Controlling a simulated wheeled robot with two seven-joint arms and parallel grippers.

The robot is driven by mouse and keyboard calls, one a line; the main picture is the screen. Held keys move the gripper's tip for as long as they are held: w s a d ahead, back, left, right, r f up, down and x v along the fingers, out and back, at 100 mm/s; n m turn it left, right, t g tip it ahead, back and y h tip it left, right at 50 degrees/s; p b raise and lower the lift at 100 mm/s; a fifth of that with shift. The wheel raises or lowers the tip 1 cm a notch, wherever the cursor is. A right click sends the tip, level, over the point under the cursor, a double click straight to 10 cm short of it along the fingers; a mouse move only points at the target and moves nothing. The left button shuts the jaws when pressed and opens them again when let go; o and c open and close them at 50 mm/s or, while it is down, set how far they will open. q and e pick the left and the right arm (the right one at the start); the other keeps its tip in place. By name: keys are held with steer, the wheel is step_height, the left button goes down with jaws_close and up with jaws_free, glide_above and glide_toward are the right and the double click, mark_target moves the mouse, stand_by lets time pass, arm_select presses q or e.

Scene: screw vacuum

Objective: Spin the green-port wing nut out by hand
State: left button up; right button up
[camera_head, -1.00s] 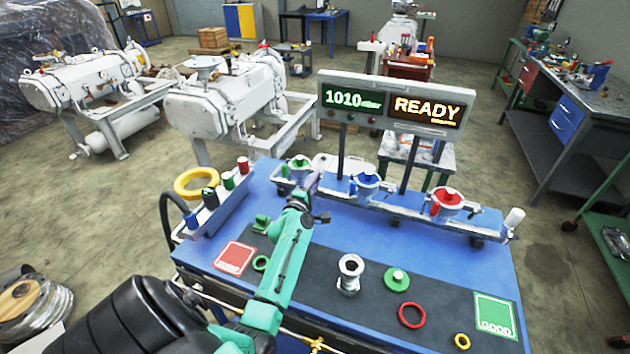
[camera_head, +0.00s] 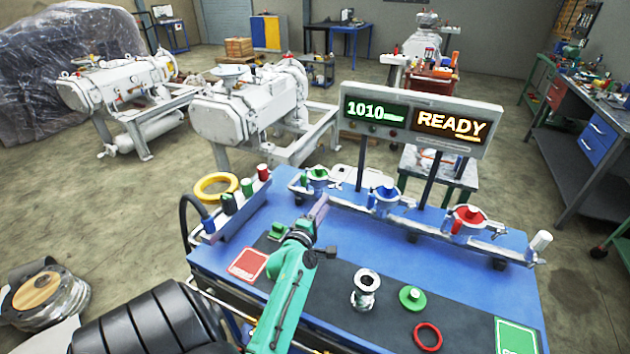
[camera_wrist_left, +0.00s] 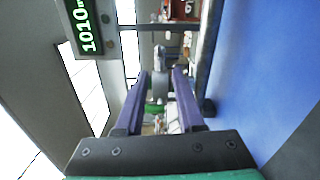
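The green port (camera_head: 316,175) is a metal fitting with a green top, at the left end of the rail at the back of the blue table. My left gripper (camera_head: 320,208) is just in front of it, apart from it. In the left wrist view my left gripper (camera_wrist_left: 163,95) is open, its two purple fingers spread with nothing gripped. Green and grey metal of the port (camera_wrist_left: 156,102) shows beyond and between the fingers. The wing nut is too small to make out for certain. My right gripper is not in view.
The blue-capped port (camera_head: 384,197) and red-capped port (camera_head: 467,218) stand further right on the rail. A display (camera_head: 415,118) reading 1010 and READY rises behind. A rack of caps (camera_head: 235,208) is at left. A metal fitting (camera_head: 365,288) and green cap (camera_head: 412,298) lie on the dark mat.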

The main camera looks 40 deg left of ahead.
arm_select(q)
steer(key=b+v, duration=0.1)
steer(key=v, duration=0.5)
steer(key=shift+s+d, duration=0.2)
steer(key=shift+s, duration=0.15)
